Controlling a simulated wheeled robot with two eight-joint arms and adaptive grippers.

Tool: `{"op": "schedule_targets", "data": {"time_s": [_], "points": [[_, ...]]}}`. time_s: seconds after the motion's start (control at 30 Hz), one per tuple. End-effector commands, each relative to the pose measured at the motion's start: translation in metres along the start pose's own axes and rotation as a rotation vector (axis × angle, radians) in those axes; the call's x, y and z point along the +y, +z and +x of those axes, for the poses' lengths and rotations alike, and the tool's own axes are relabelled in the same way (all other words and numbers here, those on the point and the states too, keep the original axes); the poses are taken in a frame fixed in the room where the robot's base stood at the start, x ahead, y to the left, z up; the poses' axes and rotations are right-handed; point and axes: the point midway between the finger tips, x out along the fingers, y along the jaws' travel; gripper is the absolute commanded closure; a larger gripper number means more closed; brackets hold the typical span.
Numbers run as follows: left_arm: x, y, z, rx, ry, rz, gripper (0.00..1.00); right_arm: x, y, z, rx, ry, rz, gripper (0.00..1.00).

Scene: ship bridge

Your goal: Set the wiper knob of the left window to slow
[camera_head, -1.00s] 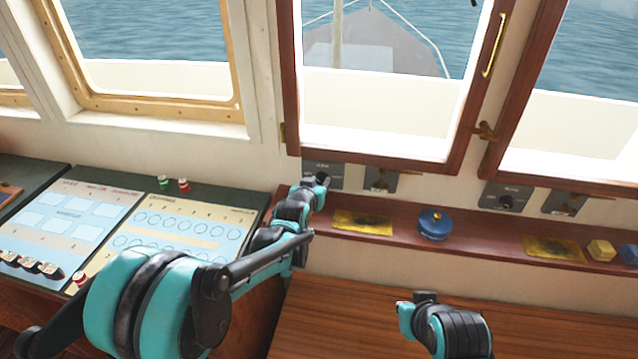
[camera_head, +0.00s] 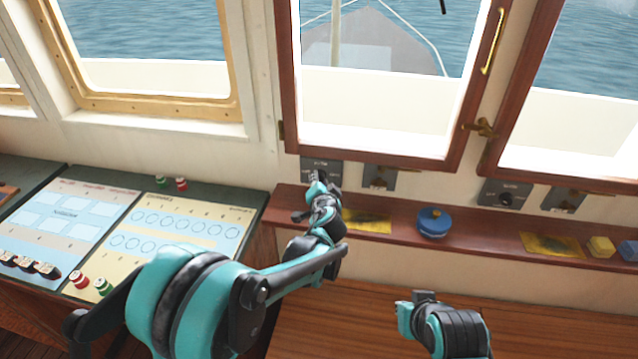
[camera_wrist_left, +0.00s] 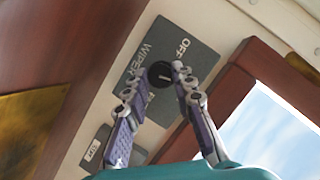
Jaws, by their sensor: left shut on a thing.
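The wiper plate (camera_head: 335,167) of the brown-framed window at the left sits on the wall under that frame, mostly behind my gripper. In the left wrist view the grey plate (camera_wrist_left: 190,52) reads "OFF" and "WIPER". Its round black knob (camera_wrist_left: 160,74) has a light pointer line; its exact setting I cannot tell. My left gripper (camera_head: 318,178) is at the plate. In the wrist view its fingers (camera_wrist_left: 155,76) close on the knob from both sides.
A second knob plate (camera_head: 505,195) is under the right window. The shelf (camera_head: 480,230) holds a blue round object (camera_head: 434,222), yellow plates and a yellow block (camera_head: 600,247). A chart console (camera_head: 190,225) with small pieces is at the left. A dark wiper tip (camera_head: 443,6) shows outside.

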Motion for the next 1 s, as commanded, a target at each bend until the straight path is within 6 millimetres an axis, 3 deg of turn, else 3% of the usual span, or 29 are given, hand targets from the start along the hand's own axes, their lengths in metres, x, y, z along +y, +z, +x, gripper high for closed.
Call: {"op": "schedule_targets", "data": {"time_s": [0.43, 1.0], "points": [[0.0034, 0.0007, 0.0003, -0.008, -0.1, 0.241, 1.0, 0.0, 0.0065, 0.0092, 0.0, 0.0, 0.0, 1.0], [0.0031, 0.0004, 0.0, -0.01, -0.119, 0.289, 1.0, 0.0, 0.0074, 0.0104, 0.0, 0.0, 0.0, 1.0]]}}
